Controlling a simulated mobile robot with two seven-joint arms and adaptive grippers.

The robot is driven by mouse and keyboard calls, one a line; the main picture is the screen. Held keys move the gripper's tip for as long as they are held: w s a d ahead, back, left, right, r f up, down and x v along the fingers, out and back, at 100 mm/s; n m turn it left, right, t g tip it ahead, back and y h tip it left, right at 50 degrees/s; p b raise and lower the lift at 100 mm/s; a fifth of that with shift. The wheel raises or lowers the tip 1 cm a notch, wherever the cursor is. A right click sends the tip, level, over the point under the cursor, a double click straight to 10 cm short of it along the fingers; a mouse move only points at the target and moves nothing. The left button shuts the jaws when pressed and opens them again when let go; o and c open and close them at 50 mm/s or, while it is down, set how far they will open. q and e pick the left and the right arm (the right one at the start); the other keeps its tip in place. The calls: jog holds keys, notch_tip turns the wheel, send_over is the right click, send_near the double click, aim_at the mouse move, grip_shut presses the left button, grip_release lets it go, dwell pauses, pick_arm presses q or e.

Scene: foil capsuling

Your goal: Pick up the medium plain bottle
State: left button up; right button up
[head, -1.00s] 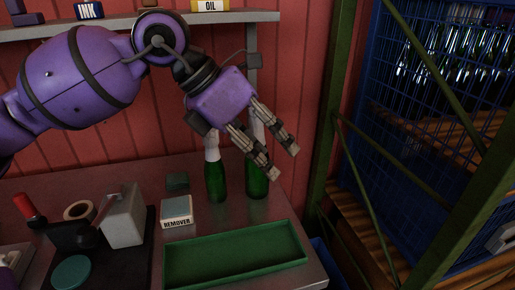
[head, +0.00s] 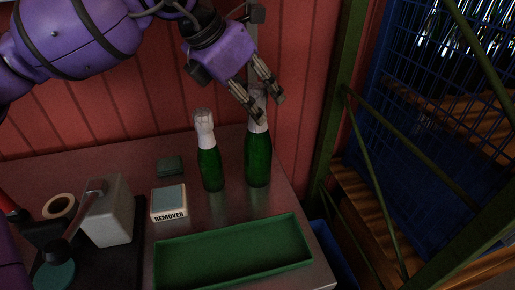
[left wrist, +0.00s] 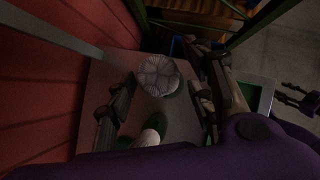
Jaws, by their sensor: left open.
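Two green bottles with white foil tops stand upright at the back right of the bench. The shorter one (head: 210,165) is on the left and the taller one (head: 258,160) on the right. I cannot tell which is the medium plain bottle. My left gripper (head: 266,108) is open at the taller bottle's top and partly hides it. In the left wrist view, a round pale foil top (left wrist: 158,75) lies between my left gripper's spread fingers (left wrist: 160,105). The other bottle (left wrist: 155,127) shows below it. Finger-like parts at the right edge may be my right gripper (left wrist: 297,100).
A green tray (head: 235,252) lies at the bench's front right. A box marked REMOVER (head: 169,204) and a dark green block (head: 170,166) stand left of the bottles. A grey block-shaped device (head: 108,210) is further left. A green metal frame (head: 345,110) rises at right.

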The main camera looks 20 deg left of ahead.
pick_arm(q)
jog(key=shift+x, duration=0.8)
grip_shut()
jog(key=shift+w+r, duration=0.1)
jog(key=shift+r, duration=0.05)
